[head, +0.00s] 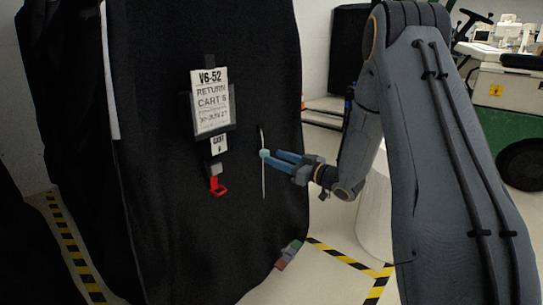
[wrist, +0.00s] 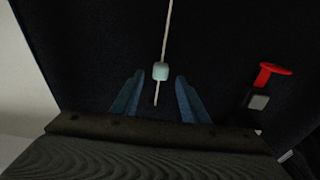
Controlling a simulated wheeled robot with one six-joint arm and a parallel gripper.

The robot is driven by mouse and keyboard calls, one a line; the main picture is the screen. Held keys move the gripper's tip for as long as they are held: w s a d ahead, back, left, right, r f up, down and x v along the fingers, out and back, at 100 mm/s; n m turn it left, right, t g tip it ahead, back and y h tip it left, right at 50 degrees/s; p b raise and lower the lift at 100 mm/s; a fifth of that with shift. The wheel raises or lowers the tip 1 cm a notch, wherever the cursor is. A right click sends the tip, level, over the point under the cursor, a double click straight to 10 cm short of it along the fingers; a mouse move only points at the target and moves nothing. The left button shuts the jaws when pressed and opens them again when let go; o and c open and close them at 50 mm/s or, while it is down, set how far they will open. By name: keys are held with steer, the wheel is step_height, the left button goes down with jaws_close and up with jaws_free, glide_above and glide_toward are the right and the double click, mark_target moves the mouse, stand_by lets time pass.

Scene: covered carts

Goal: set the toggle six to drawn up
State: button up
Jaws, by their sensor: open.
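The toggle (head: 264,153) is a small pale blue-green bead on a thin light cord (head: 263,180) on the front of the black cart cover (head: 150,110). It sits in the upper part of the visible cord, with a longer length below it. My gripper (head: 269,155) is at the toggle from the right, with blue fingers apart. In the wrist view the toggle (wrist: 160,72) lies between the open fingertips (wrist: 159,77), with a gap on each side. The cover's label (head: 211,100) reads V6-52 RETURN CART 6.
A red hook-like tag (head: 217,187) on a grey block hangs below the labels, left of the cord. Yellow-black tape (head: 345,259) marks the floor. A green and white vehicle (head: 505,110) stands at the right.

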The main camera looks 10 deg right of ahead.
steer(key=v, duration=0.4)
steer(key=shift+a, duration=0.1)
steer(key=s+a+r+m+g+h, duration=0.2)
steer(key=s+a+r+g+h, duration=0.15)
steer(key=a+h, duration=0.35)
steer(key=s+a+g+h, duration=0.1)
steer(key=s+a+g, duration=0.25)
steer(key=s, duration=0.95)
steer(key=s+a+m+g+h, duration=0.15)
steer(key=s+g, duration=0.25)
steer(key=s, duration=0.9)
steer(key=s+a+g+h, duration=0.1)
steer(key=s+a+g, duration=0.3)
steer(key=s, duration=0.9)
steer(key=d+r+m+p, duration=0.3)
steer(key=d+r+p, duration=0.8)
steer(key=p, duration=1.1)
step_height(320, 180, up, 2)
steer(key=shift+r+m, duration=0.1)
steer(key=shift+m, duration=0.25)
